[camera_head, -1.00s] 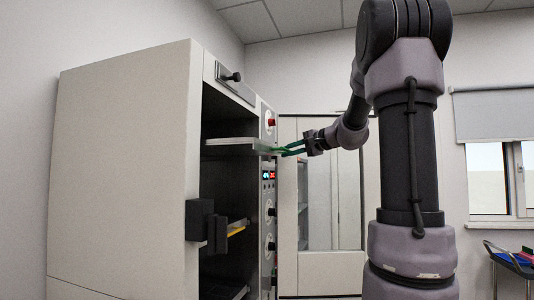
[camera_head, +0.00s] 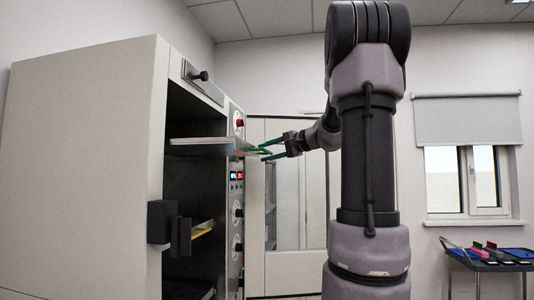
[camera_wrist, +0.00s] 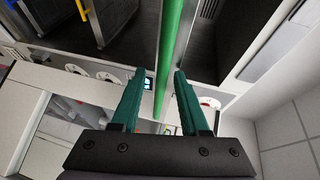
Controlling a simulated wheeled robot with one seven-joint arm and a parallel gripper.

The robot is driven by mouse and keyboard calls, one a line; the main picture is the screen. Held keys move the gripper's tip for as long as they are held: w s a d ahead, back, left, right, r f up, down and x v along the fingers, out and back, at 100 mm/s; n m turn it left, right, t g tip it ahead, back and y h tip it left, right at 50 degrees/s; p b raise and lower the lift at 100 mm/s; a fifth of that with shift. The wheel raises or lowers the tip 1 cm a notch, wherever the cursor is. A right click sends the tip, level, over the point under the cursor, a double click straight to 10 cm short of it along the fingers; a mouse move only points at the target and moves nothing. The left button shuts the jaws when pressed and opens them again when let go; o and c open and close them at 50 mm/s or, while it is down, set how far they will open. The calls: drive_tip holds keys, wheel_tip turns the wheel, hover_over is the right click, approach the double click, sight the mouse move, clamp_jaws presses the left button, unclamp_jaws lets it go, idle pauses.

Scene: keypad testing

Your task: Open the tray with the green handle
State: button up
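The pale tray (camera_head: 205,142) sits on an upper level of the open oven-like cabinet (camera_head: 85,170) in the head view. Its green handle (camera_wrist: 169,50) shows in the wrist view as a long bar running between my two teal fingers. My gripper (camera_head: 267,153) is level with this tray at the cabinet's front. In the wrist view my gripper (camera_wrist: 158,78) is open around the handle, with the right finger closer to it and a clear gap on the left. I cannot tell whether the right finger touches it.
A lower tray with a yellow handle (camera_head: 203,232) sits inside the cabinet. A black latch block (camera_head: 165,222) projects from the cabinet's front edge. A control panel (camera_head: 238,190) with knobs and a red button is beside the opening. A trolley (camera_head: 487,258) stands at the far right.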

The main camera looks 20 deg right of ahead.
drive_tip(key=shift+s, duration=0.1)
drive_tip(key=v, duration=1)
drive_tip(key=shift+s+d+r, duration=0.15)
drive_tip(key=shift+s+d, duration=0.05)
drive_tip(key=shift+d, duration=0.05)
drive_tip(key=s+a+f+n+g+h, duration=0.1)
drive_tip(key=s+a+f+n+g, duration=0.2)
drive_tip(key=a+f, duration=0.4)
drive_tip(key=s+a+f+g+h, duration=0.1)
drive_tip(key=s+a+f+g, duration=0.25)
drive_tip(key=s+a, duration=0.35)
drive_tip(key=s+a+f+n+h, duration=0.4)
drive_tip(key=s+f, duration=0.3)
drive_tip(key=f, duration=0.3)
drive_tip(key=shift+a, duration=0.65)
drive_tip(key=shift+a, duration=0.1)
